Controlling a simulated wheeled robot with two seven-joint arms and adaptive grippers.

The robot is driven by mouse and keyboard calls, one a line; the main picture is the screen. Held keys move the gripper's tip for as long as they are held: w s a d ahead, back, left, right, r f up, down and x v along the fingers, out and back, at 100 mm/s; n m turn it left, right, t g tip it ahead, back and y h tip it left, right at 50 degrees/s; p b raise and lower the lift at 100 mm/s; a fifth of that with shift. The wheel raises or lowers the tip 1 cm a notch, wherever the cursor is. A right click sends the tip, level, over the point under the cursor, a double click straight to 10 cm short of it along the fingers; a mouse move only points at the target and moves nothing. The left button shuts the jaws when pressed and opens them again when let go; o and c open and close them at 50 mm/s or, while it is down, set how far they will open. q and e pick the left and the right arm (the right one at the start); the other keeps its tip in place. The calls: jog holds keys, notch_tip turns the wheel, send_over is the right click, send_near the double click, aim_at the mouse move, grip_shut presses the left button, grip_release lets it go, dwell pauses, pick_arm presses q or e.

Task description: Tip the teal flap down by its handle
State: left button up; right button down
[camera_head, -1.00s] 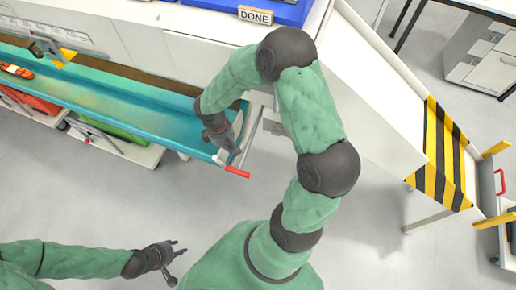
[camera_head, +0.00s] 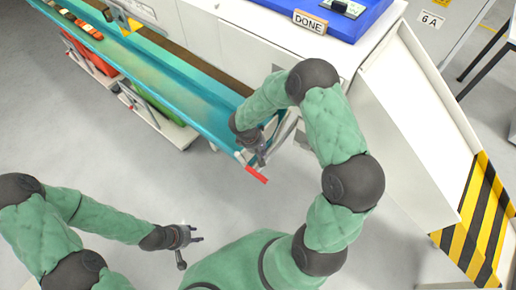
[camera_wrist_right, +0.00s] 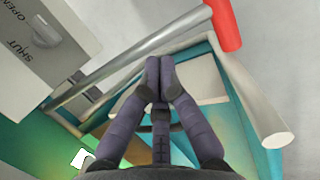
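A long teal trough (camera_head: 185,88) runs down to the right in the head view. The teal flap shows only in part at its near end, as a teal panel in the right wrist view (camera_wrist_right: 238,92). A metal bar handle (camera_wrist_right: 135,58) with a red end (camera_wrist_right: 224,24) crosses that view; the red end also shows in the head view (camera_head: 256,174). My right gripper (camera_wrist_right: 160,62) has its fingertips together just beside the bar, with nothing visible between them. Whether they touch the bar, I cannot tell. My left gripper (camera_head: 196,236) is open and empty above the floor.
A plate marked OPEN and SHUT (camera_wrist_right: 30,60) with a knob stands beside the bar. A pale rod end (camera_wrist_right: 272,132) sticks out at right. A blue tray (camera_head: 345,20) lies on the white counter behind a DONE sign (camera_head: 310,22). Striped panel (camera_head: 480,215) at right.

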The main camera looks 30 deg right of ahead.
aim_at(267, 159)
jog(key=shift+b+x, duration=0.65)
jog(key=shift+x, duration=1.5)
jog(key=b+x, duration=0.4)
jog(key=w+b+x, duration=0.1)
jog(key=b+x, duration=0.1)
jog(key=x, duration=0.1)
jog(key=shift+w+a+f, duration=0.1)
jog(key=shift+a, duration=0.1)
